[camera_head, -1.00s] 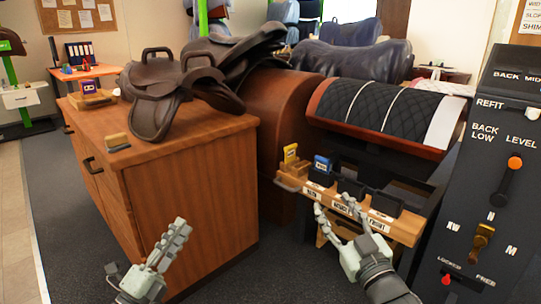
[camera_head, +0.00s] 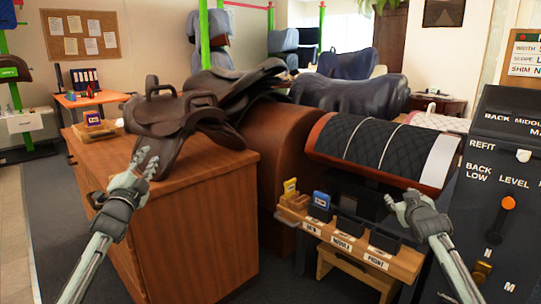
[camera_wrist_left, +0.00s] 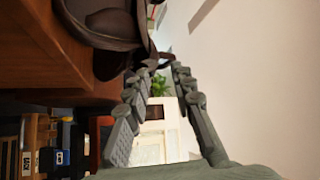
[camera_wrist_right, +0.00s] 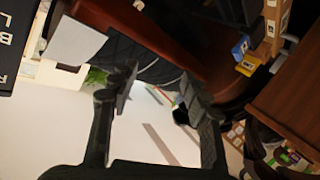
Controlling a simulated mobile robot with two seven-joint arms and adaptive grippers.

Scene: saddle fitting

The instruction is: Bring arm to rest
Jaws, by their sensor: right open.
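My left gripper (camera_head: 146,168) is raised in front of the wooden cabinet, below the brown saddle (camera_head: 165,115) in the head view. Its two fingers stand apart with nothing between them in the left wrist view (camera_wrist_left: 164,72). My right gripper (camera_head: 400,203) is at the right end of the shim rack (camera_head: 320,232), in front of the quilted saddle pad. Its fingers are apart and empty in the right wrist view (camera_wrist_right: 160,78). The brown saddle rests on the cabinet top and part of it shows in the left wrist view (camera_wrist_left: 110,25).
The wooden cabinet (camera_head: 190,225) stands at the left. A quilted black pad (camera_head: 375,145) lies on a rounded stand. A dark control panel (camera_head: 505,180) with levers stands close to my right arm. A small wooden stool (camera_head: 350,270) is under the rack.

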